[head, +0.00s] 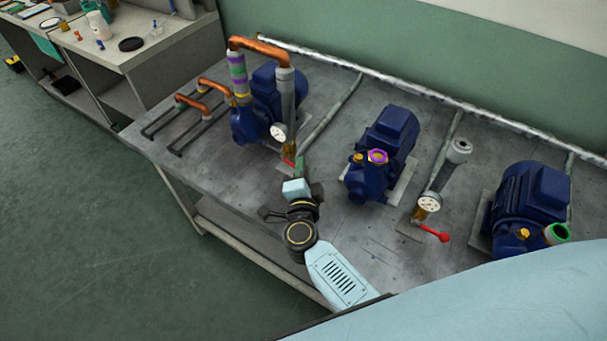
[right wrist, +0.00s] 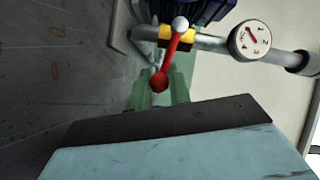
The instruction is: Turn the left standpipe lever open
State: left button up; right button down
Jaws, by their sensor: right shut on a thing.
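The left standpipe (head: 286,95) is a grey upright pipe with a white round gauge (head: 278,131) and an orange pipe joined at its top. Its red lever (head: 288,163) is low on the pipe, partly hidden by my gripper. In the right wrist view the red lever (right wrist: 173,52) runs from a silver pivot to a round red end. My right gripper (head: 298,168) reaches the lever from the table's front side. Its green fingers (right wrist: 160,90) are shut around the red end. My left gripper is not in view.
A second standpipe with a gauge (head: 429,203) and red lever (head: 434,233) stands to the right. Blue pumps (head: 385,150) stand along the grey table (head: 345,225). The table between the standpipes' fronts is mostly clear. A side bench (head: 130,55) holds small items at upper left.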

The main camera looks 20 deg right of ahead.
jog(key=shift+s+a+f, duration=0.1)
jog(key=shift+a+f, duration=0.05)
jog(key=shift+f, duration=0.15)
jog(key=c, duration=1.7)
grip_release()
jog(key=o, duration=0.4)
jog(key=shift+r, duration=0.1)
jog(key=p+v, duration=0.1)
jog(key=v, duration=1.1)
jog(key=shift+s, duration=0.25)
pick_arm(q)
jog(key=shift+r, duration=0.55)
pick_arm(e)
jog(key=shift+s+a+r, duration=0.1)
jog(key=shift+s+a, duration=0.1)
jog(key=shift+s, duration=0.15)
jog(key=shift+c, duration=0.5)
